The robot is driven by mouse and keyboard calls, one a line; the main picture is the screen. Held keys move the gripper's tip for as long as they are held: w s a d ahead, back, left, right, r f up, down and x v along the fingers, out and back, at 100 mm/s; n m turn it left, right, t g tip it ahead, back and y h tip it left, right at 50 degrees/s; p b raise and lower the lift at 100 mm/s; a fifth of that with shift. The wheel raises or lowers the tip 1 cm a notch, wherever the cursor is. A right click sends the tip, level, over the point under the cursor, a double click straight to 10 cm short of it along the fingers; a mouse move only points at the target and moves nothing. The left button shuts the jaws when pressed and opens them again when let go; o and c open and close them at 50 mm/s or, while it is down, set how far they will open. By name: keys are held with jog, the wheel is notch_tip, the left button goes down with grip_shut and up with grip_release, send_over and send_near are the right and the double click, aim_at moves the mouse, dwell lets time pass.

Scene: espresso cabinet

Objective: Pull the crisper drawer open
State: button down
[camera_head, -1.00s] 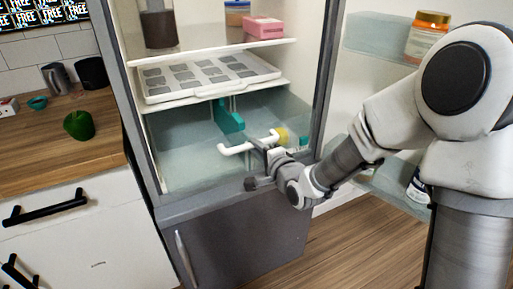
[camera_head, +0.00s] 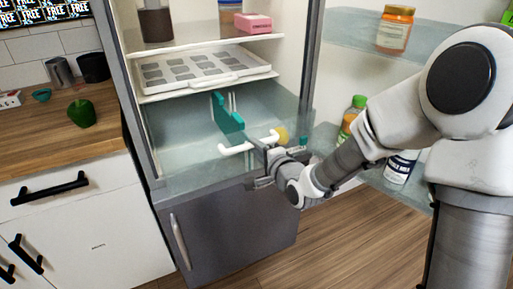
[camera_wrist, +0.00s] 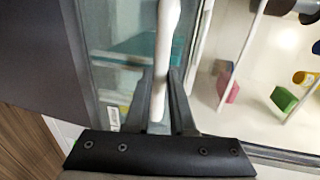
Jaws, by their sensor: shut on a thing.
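The crisper drawer (camera_head: 185,165) is a clear bluish bin at the bottom of the open fridge, below a white tray. Its white bar handle (camera_head: 236,149) runs across its front. My gripper (camera_head: 266,150) is shut on this handle near its right part. In the wrist view, the white handle (camera_wrist: 168,40) passes between the two dark fingers of my gripper (camera_wrist: 160,80). A teal item (camera_head: 227,118) and a yellow item (camera_head: 282,135) show inside or behind the clear drawer. The drawer appears partly pulled out; how far is hard to tell.
The open fridge door at the right holds jars and bottles (camera_head: 394,28) close to my arm. A white tray (camera_head: 190,70) sits on the shelf above the drawer. A wooden counter (camera_head: 60,135) stands at the left. Bare floor (camera_head: 320,245) lies in front at the right.

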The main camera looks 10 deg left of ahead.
dwell(0.3)
jog(key=c, duration=0.8)
grip_release()
jog(key=shift+o, duration=0.2)
jog(key=shift+s+d, duration=0.1)
jog(key=shift+s, duration=0.05)
